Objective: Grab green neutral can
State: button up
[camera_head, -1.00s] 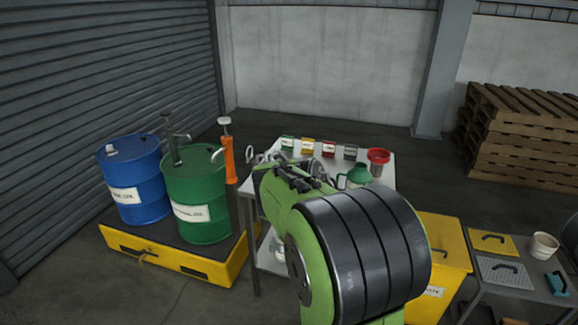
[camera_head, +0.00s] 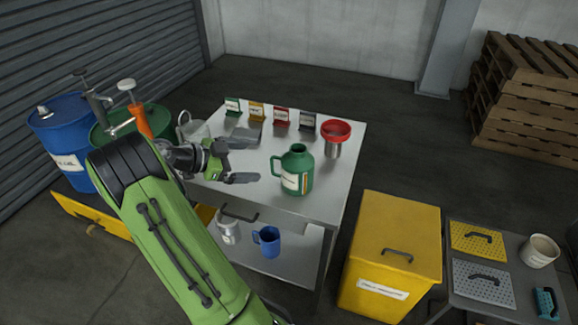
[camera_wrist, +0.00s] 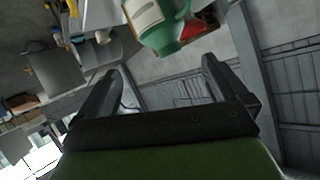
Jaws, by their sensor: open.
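The green can (camera_head: 297,170) stands upright on the grey table, with a handle on its left side and a pale label on its front. It also shows in the wrist view (camera_wrist: 160,25), at the top and partly cut off, beyond the fingertips. My gripper (camera_head: 243,165) is open and empty, left of the can and apart from it. In the wrist view my gripper (camera_wrist: 160,80) has its two dark fingers spread wide with nothing between them.
A red funnel (camera_head: 337,131) on a metal vessel stands behind the can. Several small coloured label stands (camera_head: 281,117) line the table's back edge. A clear jug (camera_head: 193,128) stands at the table's left. A blue jug (camera_head: 267,241) is on the lower shelf. A yellow bin (camera_head: 390,250) stands at right.

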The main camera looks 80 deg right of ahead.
aim_at(288, 161)
jog(key=b+x, duration=0.2)
jog(key=x, duration=1.2)
jog(key=shift+s+f, duration=0.1)
jog(key=shift+s, duration=0.05)
jog(key=c, duration=1.7)
jog(key=shift+r, duration=0.25)
